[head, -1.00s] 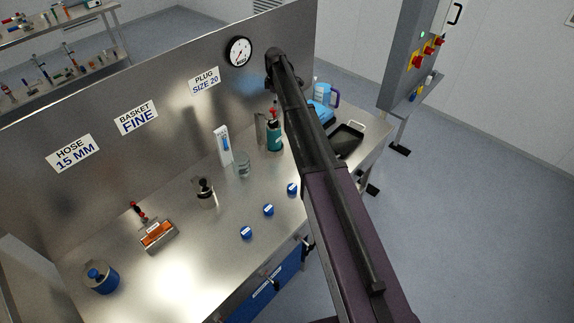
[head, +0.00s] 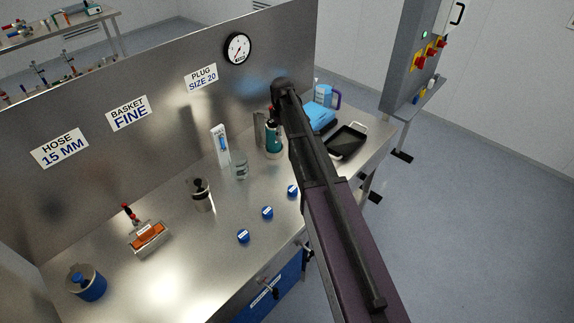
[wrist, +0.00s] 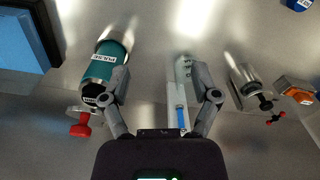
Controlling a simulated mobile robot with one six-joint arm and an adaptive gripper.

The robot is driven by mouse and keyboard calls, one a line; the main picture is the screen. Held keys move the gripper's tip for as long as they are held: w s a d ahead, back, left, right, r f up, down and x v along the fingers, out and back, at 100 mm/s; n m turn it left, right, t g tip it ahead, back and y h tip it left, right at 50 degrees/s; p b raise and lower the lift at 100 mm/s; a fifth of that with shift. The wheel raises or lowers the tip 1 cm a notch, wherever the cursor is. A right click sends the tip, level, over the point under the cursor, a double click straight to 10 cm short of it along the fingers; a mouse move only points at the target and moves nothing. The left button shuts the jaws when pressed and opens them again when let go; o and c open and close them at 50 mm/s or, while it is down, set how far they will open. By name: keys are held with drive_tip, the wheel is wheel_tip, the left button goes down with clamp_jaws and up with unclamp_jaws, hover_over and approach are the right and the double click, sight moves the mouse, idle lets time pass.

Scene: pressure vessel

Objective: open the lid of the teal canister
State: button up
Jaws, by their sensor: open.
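The teal canister (head: 273,138) stands upright on the steel bench near the back panel, partly hidden by my arm in the head view. In the wrist view the canister (wrist: 101,66) is at the left, with a label on its teal body, a dark and steel top, and a red knob (wrist: 80,127) at the top end. My gripper (wrist: 160,72) is open in the wrist view. Its left finger overlaps the canister's right edge in the picture; I cannot tell whether they touch. Nothing is held between the fingers. The gripper's fingers are hidden in the head view.
A white upright device with a blue strip (head: 220,145) and a glass beaker (head: 240,166) stand left of the canister. A steel cup (head: 202,196) stands further left. A black tray (head: 346,142) and a blue case (head: 318,117) lie to the right. Blue discs (head: 267,212) lie at the front.

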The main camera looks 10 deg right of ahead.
drive_tip(key=s+f+m+b, duration=0.3)
drive_tip(key=s+f+b, duration=0.2)
drive_tip(key=s, duration=0.3)
drive_tip(key=shift+s+f, duration=0.2)
drive_tip(key=shift+f, duration=0.35)
